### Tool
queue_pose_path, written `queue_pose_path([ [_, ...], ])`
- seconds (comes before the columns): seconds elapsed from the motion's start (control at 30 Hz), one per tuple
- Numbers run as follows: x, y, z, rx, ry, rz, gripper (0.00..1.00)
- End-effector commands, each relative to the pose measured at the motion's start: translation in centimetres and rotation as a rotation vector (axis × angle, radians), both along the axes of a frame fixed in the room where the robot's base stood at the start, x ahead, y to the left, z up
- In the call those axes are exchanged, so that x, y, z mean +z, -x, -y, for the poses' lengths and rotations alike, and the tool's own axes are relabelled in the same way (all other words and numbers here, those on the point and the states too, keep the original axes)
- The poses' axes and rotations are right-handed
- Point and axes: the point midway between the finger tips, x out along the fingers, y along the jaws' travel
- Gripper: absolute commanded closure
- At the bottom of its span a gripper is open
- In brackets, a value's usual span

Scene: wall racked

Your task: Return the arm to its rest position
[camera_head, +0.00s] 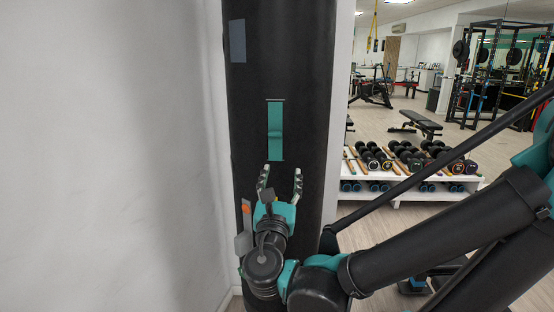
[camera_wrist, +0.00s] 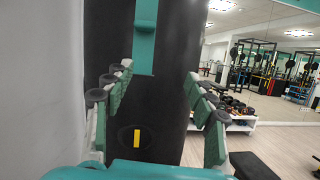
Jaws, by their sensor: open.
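My gripper (camera_head: 280,180) is in front of a tall black punching bag (camera_head: 300,60) in the head view. Its two fingers are spread apart with nothing between them. A teal strap (camera_head: 275,130) hangs flat on the bag just above the fingertips. In the wrist view, the open fingers (camera_wrist: 157,90) frame the black bag (camera_wrist: 170,85), and the teal strap (camera_wrist: 145,38) shows at the top, beyond the fingertips. My arm reaches in from the lower right of the head view, bent at the elbow. I cannot tell whether the fingertips touch the bag.
A white wall (camera_head: 100,150) stands close on the left. A white rack of dumbbells (camera_head: 400,195) is behind on the right, with a bench (camera_head: 420,121) and a power rack (camera_head: 495,75) farther back. Wooden floor (camera_head: 370,225) shows between the bag and the rack.

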Motion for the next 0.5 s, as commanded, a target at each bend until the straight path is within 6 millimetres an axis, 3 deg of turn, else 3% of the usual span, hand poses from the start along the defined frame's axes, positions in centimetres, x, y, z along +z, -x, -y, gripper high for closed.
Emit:
queue_pose_path([
  [0.1, -3.9, -2.6, 4.4, -0.081, -0.180, -0.129, 0.44],
  [0.23, -8.9, -4.2, 9.4, -0.191, -0.442, -0.261, 0.44],
  [0.5, -18.8, -3.3, 17.6, -0.479, -1.053, -0.405, 0.44],
])
